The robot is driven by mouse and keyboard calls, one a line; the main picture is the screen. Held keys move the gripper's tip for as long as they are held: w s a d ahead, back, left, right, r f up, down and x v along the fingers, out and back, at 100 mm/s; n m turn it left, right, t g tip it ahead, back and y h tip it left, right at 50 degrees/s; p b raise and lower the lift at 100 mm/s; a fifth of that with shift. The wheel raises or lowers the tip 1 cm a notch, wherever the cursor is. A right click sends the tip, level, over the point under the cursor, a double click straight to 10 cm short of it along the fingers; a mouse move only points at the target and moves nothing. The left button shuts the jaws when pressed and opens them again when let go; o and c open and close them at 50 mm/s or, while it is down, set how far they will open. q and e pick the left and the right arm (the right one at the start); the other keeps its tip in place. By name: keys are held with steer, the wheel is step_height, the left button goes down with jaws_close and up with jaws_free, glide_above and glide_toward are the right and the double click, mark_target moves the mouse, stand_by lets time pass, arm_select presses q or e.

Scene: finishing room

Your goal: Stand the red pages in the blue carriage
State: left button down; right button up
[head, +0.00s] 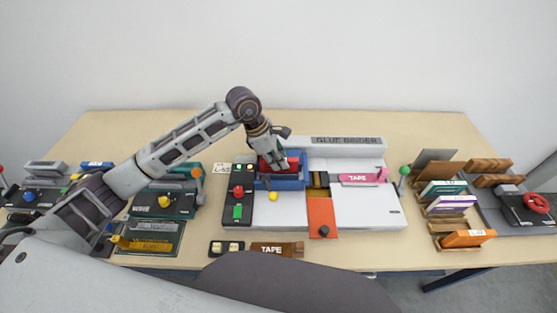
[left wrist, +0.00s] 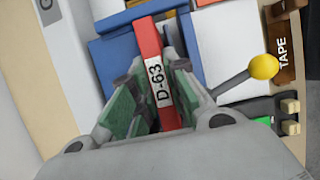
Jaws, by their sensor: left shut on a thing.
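The red pages (head: 264,166) are a thin red block with a white D-63 label, seen edge-on in the left wrist view (left wrist: 148,42). My left gripper (head: 279,164) is shut on them, with its green pads on both sides in the left wrist view (left wrist: 157,98). The blue carriage (head: 288,184) sits on the white machine. In the left wrist view its blue walls (left wrist: 114,55) show on both sides of the red pages. The pages look upright between them; I cannot tell whether they touch the carriage floor. My right gripper is not in view.
A yellow-knobbed lever (left wrist: 263,67) sticks out in front of the carriage. A pink TAPE piece (head: 362,178) and an orange plate (head: 322,217) lie to its right. A control panel (head: 239,196) is on its left. A rack of labelled blocks (head: 447,205) stands further right.

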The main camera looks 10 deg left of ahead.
arm_select(q)
steer(key=shift+f+b, duration=0.45)
stand_by(0.7)
steer(key=c, duration=1.7)
jaws_free()
steer(key=shift+p+v, duration=1.9)
steer(key=shift+v, duration=3.6)
steer(key=shift+f, duration=0.1)
